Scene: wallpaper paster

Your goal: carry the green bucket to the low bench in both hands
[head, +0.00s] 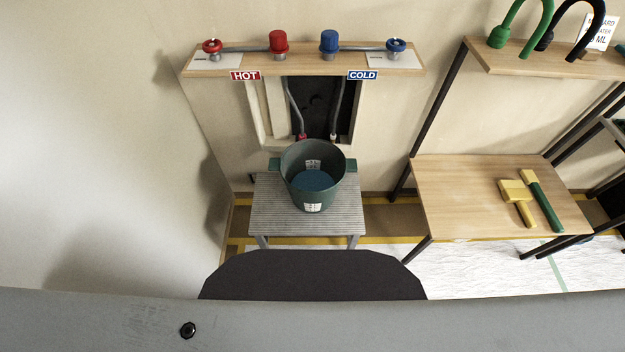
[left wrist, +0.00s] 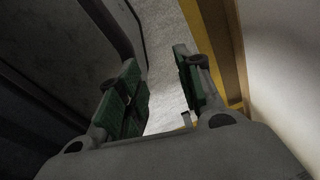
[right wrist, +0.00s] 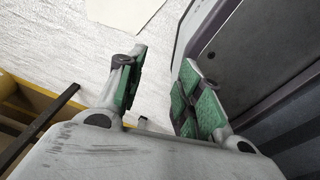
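The green bucket (head: 295,170) stands upright on a low grey slatted bench (head: 265,215) below the hot and cold taps. It has blue contents, a side handle on each side and white labels. My grippers are not in the head view. My left gripper (left wrist: 162,90) shows in the left wrist view, open and empty, with green finger pads. My right gripper (right wrist: 157,90) shows in the right wrist view, open and empty. Both point down at the floor beside my own body, away from the bucket.
A wooden shelf (head: 400,70) carries red and blue valves above the bucket. A wooden table (head: 450,190) at the right holds a yellow brush (head: 518,195) and a green-handled tool (head: 543,203). A wall closes off the left side. White floor (head: 480,265) shows at the lower right.

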